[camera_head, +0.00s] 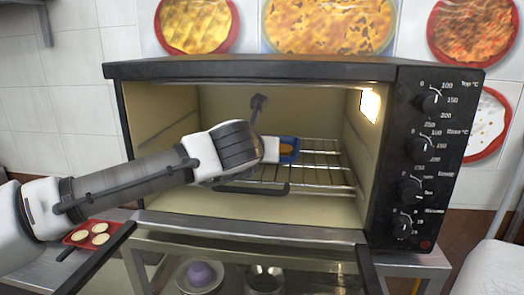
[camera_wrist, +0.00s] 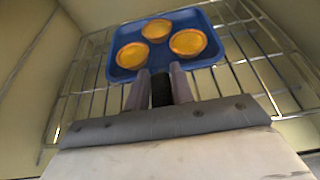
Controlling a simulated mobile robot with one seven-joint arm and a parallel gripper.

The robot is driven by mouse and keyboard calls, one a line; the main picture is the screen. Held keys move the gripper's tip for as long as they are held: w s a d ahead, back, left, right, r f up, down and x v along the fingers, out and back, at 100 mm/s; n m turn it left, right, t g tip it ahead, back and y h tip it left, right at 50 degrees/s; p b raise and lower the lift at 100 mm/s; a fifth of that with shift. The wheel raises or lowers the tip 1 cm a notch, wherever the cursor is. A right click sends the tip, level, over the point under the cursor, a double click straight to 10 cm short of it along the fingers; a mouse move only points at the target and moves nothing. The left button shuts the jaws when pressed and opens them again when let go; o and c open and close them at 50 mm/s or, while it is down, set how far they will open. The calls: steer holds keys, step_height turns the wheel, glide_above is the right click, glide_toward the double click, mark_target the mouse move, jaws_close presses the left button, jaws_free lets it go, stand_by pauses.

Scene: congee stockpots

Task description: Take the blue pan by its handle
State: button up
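The blue pan (camera_wrist: 112,70) holds three round yellow-orange pastries and lies on the wire rack inside the oven. It also shows in the head view (camera_head: 290,158), partly hidden behind my gripper. Its black handle (camera_wrist: 162,90) points toward my gripper. My gripper (camera_wrist: 162,82) reaches into the oven. Its two fingers stand close on either side of the handle, near the pan's edge, with little or no gap seen. The gripper looks shut on the handle. In the head view the fingers are mostly hidden by my wrist.
The oven (camera_head: 250,70) has its glass door (camera_head: 250,262) folded down in front. The wire rack (camera_head: 320,175) is bare to the right of the pan. A red pan (camera_head: 88,233) with pale rounds stands at the lower left. Control knobs (camera_head: 420,150) line the oven's right side.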

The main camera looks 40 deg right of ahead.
jaws_close()
steer(key=shift+r, duration=0.1)
steer(key=shift+r, duration=0.1)
